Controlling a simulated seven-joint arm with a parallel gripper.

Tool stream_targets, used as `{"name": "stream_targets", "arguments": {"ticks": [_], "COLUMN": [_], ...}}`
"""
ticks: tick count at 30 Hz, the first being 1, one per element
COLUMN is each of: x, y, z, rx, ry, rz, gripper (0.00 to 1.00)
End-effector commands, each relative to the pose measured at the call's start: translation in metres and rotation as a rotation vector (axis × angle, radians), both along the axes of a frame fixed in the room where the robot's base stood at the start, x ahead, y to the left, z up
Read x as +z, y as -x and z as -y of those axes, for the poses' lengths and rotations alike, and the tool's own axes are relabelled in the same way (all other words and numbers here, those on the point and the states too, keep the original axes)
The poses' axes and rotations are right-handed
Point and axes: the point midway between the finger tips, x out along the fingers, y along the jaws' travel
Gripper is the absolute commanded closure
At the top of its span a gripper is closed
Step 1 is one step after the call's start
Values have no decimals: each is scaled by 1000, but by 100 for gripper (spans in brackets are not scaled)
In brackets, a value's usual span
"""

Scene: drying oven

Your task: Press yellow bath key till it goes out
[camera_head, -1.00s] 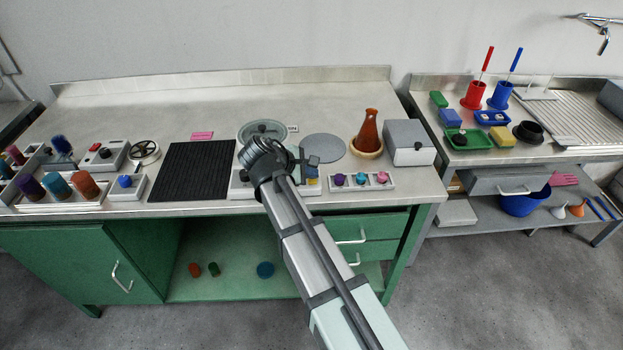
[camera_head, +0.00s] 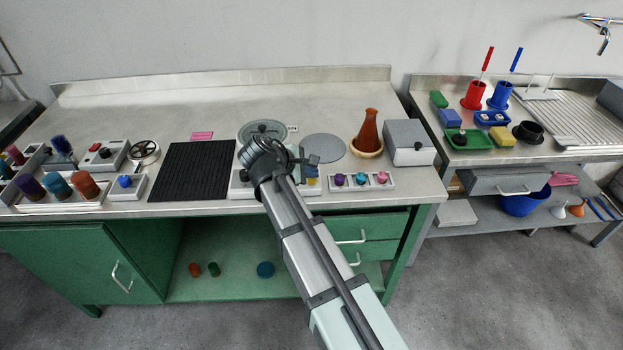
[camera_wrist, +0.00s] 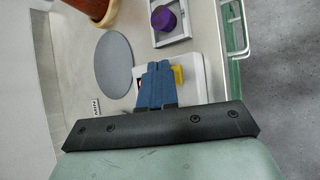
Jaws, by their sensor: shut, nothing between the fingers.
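The yellow bath key (camera_wrist: 179,75) shows in the wrist view just to the right of my fingertips, on a white panel (camera_wrist: 195,70). My fingers hide part of it. In the head view only a small yellow patch of the key (camera_head: 312,182) shows beneath my gripper (camera_head: 311,172). My gripper also shows in the wrist view (camera_wrist: 158,66), with its blue fingers shut together and empty, over the panel. I cannot tell whether the fingertips touch the key, or whether it is lit.
A panel with purple, blue and pink knobs (camera_head: 361,181) sits right of my gripper. A grey disc (camera_head: 323,148), a flask of brown liquid (camera_head: 369,133) and a grey box (camera_head: 409,142) stand behind it. A black ribbed mat (camera_head: 192,170) lies to the left.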

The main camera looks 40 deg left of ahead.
Motion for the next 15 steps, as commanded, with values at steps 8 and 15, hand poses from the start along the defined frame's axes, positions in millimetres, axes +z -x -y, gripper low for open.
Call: {"name": "stream_targets", "arguments": {"ticks": [8,15], "x": [5,7], "y": [0,0], "z": [0,0], "rx": [0,0], "ry": [0,0], "rz": [0,0], "gripper": [100,100]}}
